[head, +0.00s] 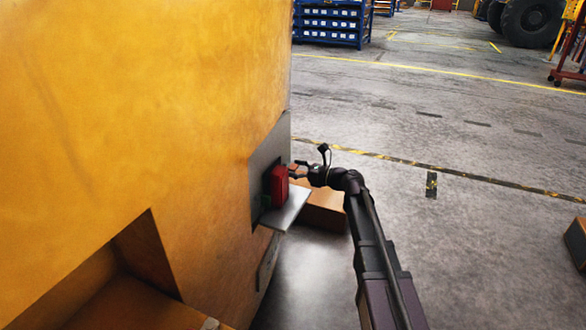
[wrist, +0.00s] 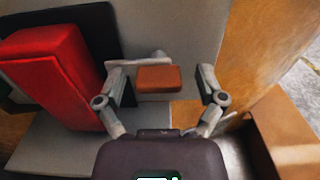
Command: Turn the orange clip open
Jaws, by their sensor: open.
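The orange clip (wrist: 158,78) shows in the wrist view as a small orange-brown block in front of a grey plate. My gripper (wrist: 163,83) is open, with one finger on each side of the clip. The left finger is close to a grey piece beside the clip; I cannot tell whether they touch. In the head view my gripper (head: 296,170) is at the grey plate, just right of a red block. The clip cannot be made out in the head view.
The red block (wrist: 50,75) stands close left of my gripper, also seen in the head view (head: 279,186). A grey shelf (head: 287,210) juts out below. A large yellow casting (head: 150,100) fills the left. A brown box (head: 322,207) lies below my arm. Open floor is to the right.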

